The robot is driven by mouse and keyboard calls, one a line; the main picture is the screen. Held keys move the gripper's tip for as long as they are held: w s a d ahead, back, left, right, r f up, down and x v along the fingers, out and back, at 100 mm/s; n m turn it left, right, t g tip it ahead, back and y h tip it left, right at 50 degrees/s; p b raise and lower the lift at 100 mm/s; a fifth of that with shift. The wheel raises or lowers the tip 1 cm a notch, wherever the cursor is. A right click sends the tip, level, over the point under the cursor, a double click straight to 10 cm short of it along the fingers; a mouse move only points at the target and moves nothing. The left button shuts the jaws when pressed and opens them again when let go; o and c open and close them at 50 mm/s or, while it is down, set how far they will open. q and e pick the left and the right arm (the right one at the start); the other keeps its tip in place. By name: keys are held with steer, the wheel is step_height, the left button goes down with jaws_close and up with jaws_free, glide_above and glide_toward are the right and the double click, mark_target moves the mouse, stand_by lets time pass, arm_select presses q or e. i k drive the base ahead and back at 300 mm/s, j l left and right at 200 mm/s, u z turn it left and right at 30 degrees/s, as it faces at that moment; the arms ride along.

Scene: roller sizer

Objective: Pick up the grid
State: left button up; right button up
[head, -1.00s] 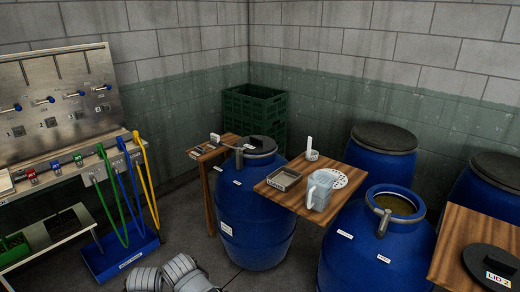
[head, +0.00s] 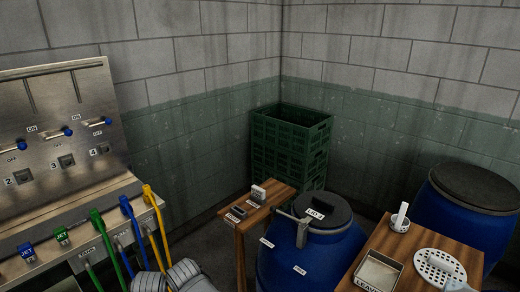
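A round white perforated disc (head: 440,265), which looks like the grid, lies flat on the wooden board (head: 405,245) at the lower right. A shallow metal tray labelled LEAVE (head: 379,272) lies to its left. A white cup with an upright white piece (head: 400,219) stands behind it. A pale grey-blue jug (head: 456,286) is cut off by the bottom edge, in front of the disc. Neither of my grippers shows in the head view.
A blue barrel with a dark lid (head: 310,250) stands left of the board, and another blue barrel (head: 465,225) behind it. A small wooden table (head: 258,211) holds small items. Green crates (head: 290,145) fill the corner. A steel panel with levers (head: 60,140) stands left.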

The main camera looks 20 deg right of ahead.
mark_target(434, 266)
steer(key=i, duration=1.1)
steer(key=z, duration=3.85)
steer(key=i, duration=0.5)
